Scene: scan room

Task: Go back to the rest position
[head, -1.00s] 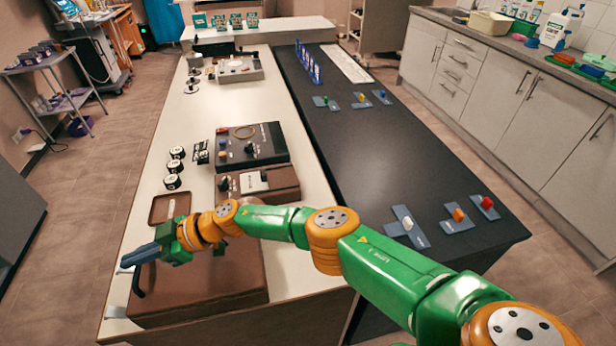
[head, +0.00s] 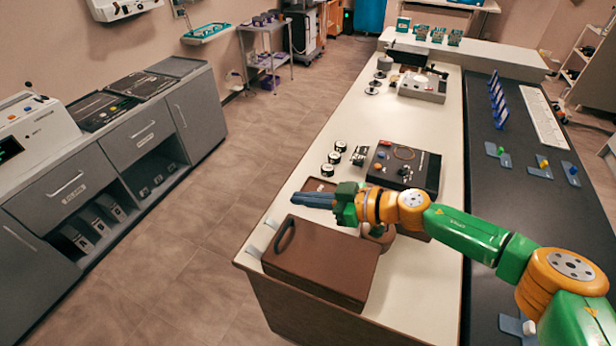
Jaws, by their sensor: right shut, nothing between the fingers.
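My right gripper (head: 312,200) comes in from the right on a green and orange arm. It is shut and empty, pointing left above the cream bench top (head: 425,275). In the picture it overlaps the brown tray (head: 320,185) and sits just above the brown case (head: 325,262) with a dark handle. I cannot tell its exact height over them. My left gripper is not in view.
A black instrument box (head: 405,168) and several small round pots (head: 334,157) stand behind the gripper. A dark bench top (head: 485,215) adjoins on the right. Grey cabinets (head: 110,150) stand at left, with open floor (head: 190,240) between.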

